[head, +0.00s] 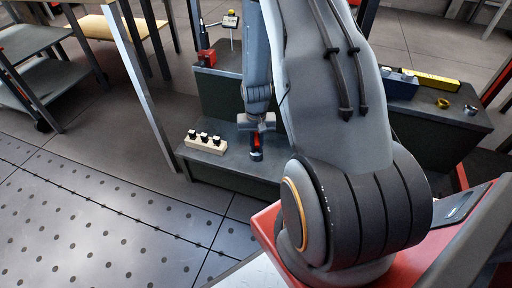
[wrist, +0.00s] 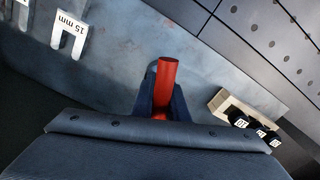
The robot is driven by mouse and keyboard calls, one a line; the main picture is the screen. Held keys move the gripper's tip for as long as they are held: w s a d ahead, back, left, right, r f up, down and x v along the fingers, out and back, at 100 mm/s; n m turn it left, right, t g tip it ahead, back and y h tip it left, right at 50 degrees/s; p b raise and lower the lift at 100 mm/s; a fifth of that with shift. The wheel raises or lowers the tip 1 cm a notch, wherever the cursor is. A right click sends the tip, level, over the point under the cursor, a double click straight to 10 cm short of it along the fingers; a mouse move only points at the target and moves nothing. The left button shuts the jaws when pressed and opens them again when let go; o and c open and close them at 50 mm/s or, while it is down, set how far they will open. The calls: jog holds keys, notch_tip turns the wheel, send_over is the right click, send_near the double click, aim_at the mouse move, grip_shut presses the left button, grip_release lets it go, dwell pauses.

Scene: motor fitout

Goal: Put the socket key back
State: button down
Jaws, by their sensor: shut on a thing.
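A red cylindrical piece, which looks like the handle of the socket key (wrist: 168,76), stands up between the dark fingers of my gripper (wrist: 160,98) in the wrist view. In the head view my gripper (head: 257,131) points down over the grey bench top, shut on the red piece (head: 256,141). A dark part (head: 256,154) shows just below the red, at the bench surface. I cannot tell whether it is the key's lower end or a holder. The key's lower part is mostly hidden by the fingers.
A pale block (head: 207,145) with several black numbered pieces stands left on the bench (head: 222,166); it also shows in the wrist view (wrist: 262,108). A red vise-like thing (head: 206,57) is behind.

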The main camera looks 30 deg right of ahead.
aim_at(256, 134)
jog(key=shift+f, duration=0.1)
jog(key=c, duration=1.7)
grip_release()
jog(key=shift+c, duration=0.2)
notch_tip(256, 134, up, 12)
jog(key=p, duration=0.4)
jog(key=s+a+r+n, duration=0.25)
jog(key=a+r, duration=0.45)
jog(key=a, duration=0.5)
jog(key=s+a+r+n, duration=0.2)
jog(key=a+r+n, duration=0.3)
jog(key=a, duration=0.6)
jog(key=s+a+r+n, duration=0.2)
jog(key=s+a+r, duration=0.2)
jog(key=s+a, duration=0.3)
jog(key=s+a+r+n, duration=0.3)
jog(key=s+a+r, duration=0.2)
jog(key=s, duration=0.5)
jog(key=shift+s+a+r+y, duration=0.25)
jog(key=shift+a+y, duration=0.05)
jog(key=shift+a, duration=0.6)
